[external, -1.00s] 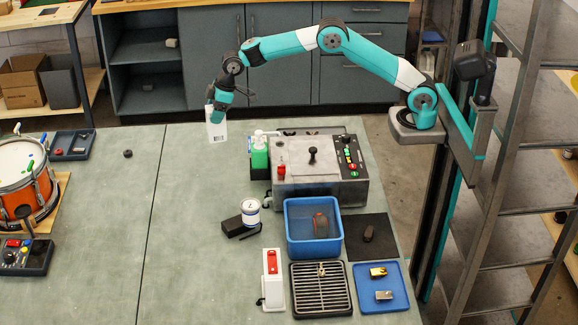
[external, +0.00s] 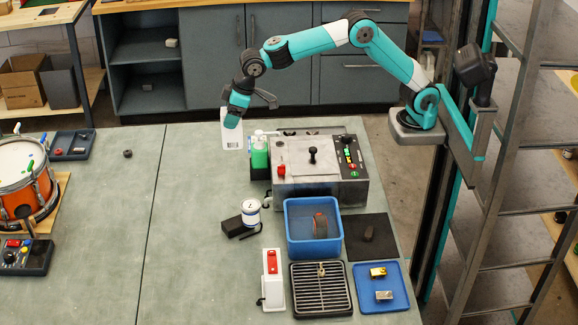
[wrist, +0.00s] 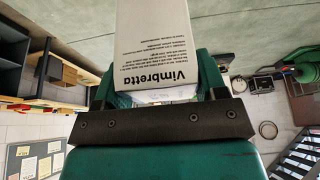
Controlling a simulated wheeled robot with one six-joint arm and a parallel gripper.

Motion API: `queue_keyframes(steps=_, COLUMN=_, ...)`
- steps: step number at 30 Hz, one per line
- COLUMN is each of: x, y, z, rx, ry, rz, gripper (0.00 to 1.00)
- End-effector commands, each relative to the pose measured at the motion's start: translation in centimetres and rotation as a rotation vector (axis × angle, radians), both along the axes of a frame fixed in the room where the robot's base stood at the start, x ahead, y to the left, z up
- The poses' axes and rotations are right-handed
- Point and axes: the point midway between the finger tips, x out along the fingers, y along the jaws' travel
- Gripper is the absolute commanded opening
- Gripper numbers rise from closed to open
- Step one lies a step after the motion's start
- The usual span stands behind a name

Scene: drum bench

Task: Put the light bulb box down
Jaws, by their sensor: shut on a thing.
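The light bulb box (external: 231,131) is white with a barcode near its lower edge. It hangs upright below my gripper (external: 236,115), near the bench's back edge and left of the green bottle. My gripper is shut on the box. In the wrist view the box (wrist: 152,45) shows the printed word "Vimbretta" and stands between the fingers of my gripper (wrist: 155,92). I cannot tell from the external view how far the box is above the bench top.
A green bottle (external: 259,155) and a steel machine (external: 300,190) stand right of the box. A white can (external: 251,213) and black block (external: 233,226) lie nearer the front. A blue bin (external: 290,240) is further right.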

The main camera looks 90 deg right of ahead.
Motion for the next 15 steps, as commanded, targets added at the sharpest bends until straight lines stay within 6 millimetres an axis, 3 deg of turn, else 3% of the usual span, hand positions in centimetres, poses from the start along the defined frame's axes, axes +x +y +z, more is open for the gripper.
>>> queue_keyframes(steps=15, x=-0.2, y=0.1, z=-13.0, rx=-0.003, ry=0.006, rz=-0.003, gripper=0.42)
